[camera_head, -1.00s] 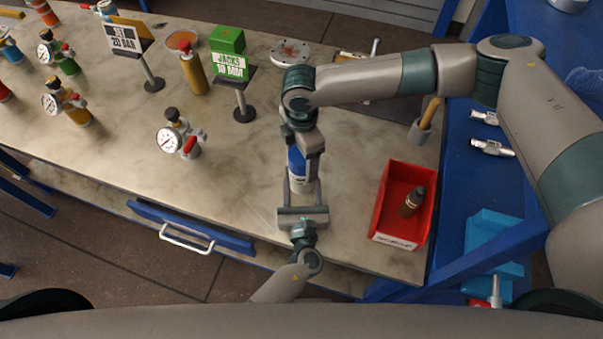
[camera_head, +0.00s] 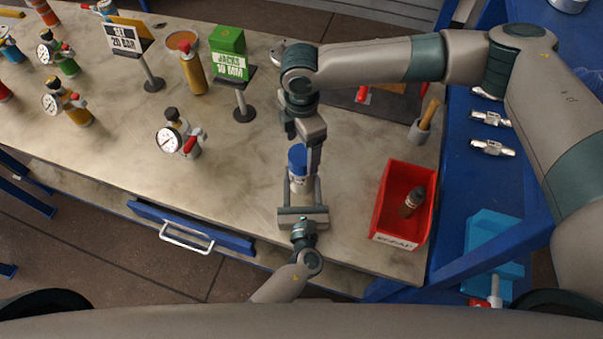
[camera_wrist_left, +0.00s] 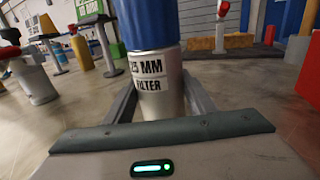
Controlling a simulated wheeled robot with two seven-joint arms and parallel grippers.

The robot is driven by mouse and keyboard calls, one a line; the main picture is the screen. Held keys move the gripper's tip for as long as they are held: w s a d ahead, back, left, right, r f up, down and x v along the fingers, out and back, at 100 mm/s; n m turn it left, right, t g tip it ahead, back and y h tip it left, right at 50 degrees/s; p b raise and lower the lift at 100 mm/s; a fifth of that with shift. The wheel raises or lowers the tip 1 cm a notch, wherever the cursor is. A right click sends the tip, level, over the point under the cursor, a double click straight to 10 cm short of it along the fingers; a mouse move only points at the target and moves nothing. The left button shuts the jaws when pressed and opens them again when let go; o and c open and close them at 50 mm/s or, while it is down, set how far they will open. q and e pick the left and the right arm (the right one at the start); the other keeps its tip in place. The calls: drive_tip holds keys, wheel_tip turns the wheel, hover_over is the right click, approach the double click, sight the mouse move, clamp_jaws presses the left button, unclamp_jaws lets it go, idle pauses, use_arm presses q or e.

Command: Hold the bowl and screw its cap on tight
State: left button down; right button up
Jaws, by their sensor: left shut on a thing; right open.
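The bowl (camera_head: 300,183) is a silver cylinder that stands upright near the bench's front edge. Its blue cap (camera_head: 297,158) sits on top; how tightly it is seated cannot be told. My left gripper (camera_head: 302,188) is shut on the bowl from the front side. In the left wrist view the bowl (camera_wrist_left: 158,88) bears a "25 MM FILTER" label between the fingers, with the blue cap (camera_wrist_left: 148,22) above it. My right gripper (camera_head: 304,148) is open over the cap, one finger beside the cap's right side. Its other finger is partly hidden.
The bench between the gauge and the bowl is clear.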

drive_tip(key=shift+o, duration=1.2)
wheel_tip(320, 180, up, 12)
use_arm(q)
drive_tip(key=c, duration=0.7)
unclamp_jaws()
drive_tip(key=shift+s, duration=0.1)
drive_tip(key=s, duration=1.7)
drive_tip(key=shift+s+d, duration=0.1)
drive_tip(key=shift+d, duration=0.2)
use_arm(e)
drive_tip(key=shift+f, duration=0.25)
